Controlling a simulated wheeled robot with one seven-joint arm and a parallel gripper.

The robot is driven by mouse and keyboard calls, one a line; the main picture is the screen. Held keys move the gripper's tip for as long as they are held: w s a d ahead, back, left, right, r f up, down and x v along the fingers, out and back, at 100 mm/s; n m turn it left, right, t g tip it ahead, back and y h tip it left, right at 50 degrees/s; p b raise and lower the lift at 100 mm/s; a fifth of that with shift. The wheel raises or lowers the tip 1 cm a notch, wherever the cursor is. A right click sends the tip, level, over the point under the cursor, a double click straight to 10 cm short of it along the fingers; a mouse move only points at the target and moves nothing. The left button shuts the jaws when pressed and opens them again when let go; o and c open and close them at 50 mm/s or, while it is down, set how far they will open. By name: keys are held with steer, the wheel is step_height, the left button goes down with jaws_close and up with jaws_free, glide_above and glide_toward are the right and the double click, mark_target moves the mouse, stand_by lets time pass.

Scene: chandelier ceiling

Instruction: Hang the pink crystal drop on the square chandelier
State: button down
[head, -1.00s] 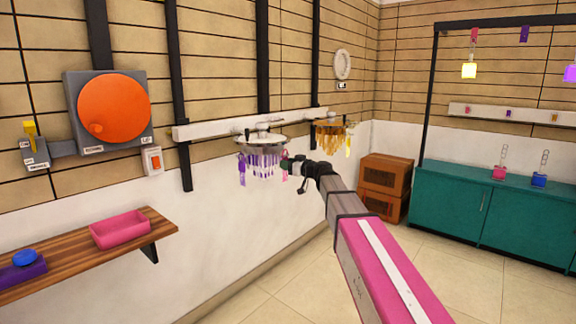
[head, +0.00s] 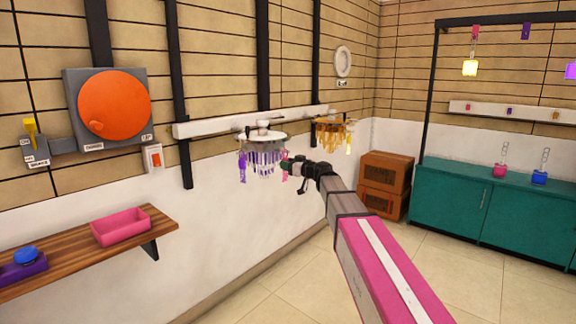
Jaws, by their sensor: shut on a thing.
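The nearer chandelier (head: 262,141) hangs below the white rail in the head view, with a pale top and purple drops. The farther chandelier (head: 334,123) carries amber drops. I cannot tell from here which of the two is square. My gripper (head: 287,165) is at the right edge of the nearer chandelier, shut on a small pink crystal drop (head: 285,175). The drop is tiny in view, and whether it touches the chandelier cannot be told.
A white rail (head: 215,126) runs along the wall behind the chandeliers. An orange disc (head: 114,103) is on the left wall above a wooden shelf (head: 75,252) with a pink tray (head: 120,227). Brown boxes (head: 385,172) and a teal cabinet (head: 450,213) stand right. Floor is open.

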jaws_free()
stand_by(0.4)
stand_by(0.4)
steer(key=v, duration=0.7)
steer(key=shift+s+d, duration=0.2)
stand_by(0.5)
